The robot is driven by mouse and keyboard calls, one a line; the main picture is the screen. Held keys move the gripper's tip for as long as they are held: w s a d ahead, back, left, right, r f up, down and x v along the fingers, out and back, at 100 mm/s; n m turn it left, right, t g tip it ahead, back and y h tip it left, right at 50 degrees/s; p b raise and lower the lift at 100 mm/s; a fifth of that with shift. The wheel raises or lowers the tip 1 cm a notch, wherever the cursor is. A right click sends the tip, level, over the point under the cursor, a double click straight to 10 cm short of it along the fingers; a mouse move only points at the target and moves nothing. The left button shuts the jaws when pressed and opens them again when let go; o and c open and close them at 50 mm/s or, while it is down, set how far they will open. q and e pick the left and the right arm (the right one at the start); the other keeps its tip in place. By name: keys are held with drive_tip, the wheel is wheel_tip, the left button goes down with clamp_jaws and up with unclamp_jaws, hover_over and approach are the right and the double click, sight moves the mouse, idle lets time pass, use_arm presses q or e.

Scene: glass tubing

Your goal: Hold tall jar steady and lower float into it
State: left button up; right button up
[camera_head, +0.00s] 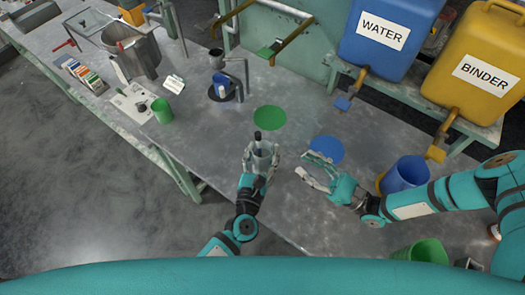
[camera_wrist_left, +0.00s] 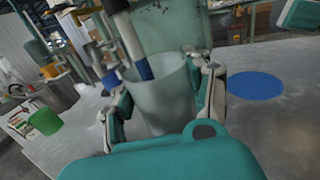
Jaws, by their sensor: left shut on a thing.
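The tall jar (camera_head: 263,154) is a clear grey vessel, standing near the table's front edge. In the left wrist view the jar (camera_wrist_left: 163,100) is see-through and widens towards its rim. My left gripper (camera_head: 262,163) is shut around the jar, a finger on each side. A slim float (camera_head: 257,137) with a dark top pokes up at the jar's mouth. In the left wrist view the float (camera_wrist_left: 133,42) is pale with a blue band, and its lower end appears inside the rim; how deep it sits I cannot tell. My right gripper (camera_head: 309,168) is open and empty, to the right of the jar.
A green disc (camera_head: 269,118) and a blue disc (camera_head: 326,150) lie flat on the table (camera_head: 215,135). A blue bucket (camera_head: 406,174) stands near my right arm. A green cup (camera_head: 162,111) is at left. Blue WATER (camera_head: 384,35) and yellow BINDER (camera_head: 478,68) tanks stand behind.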

idle(0.3)
use_arm(q)
drive_tip(key=o, duration=1.3)
drive_tip(key=v, duration=1.2)
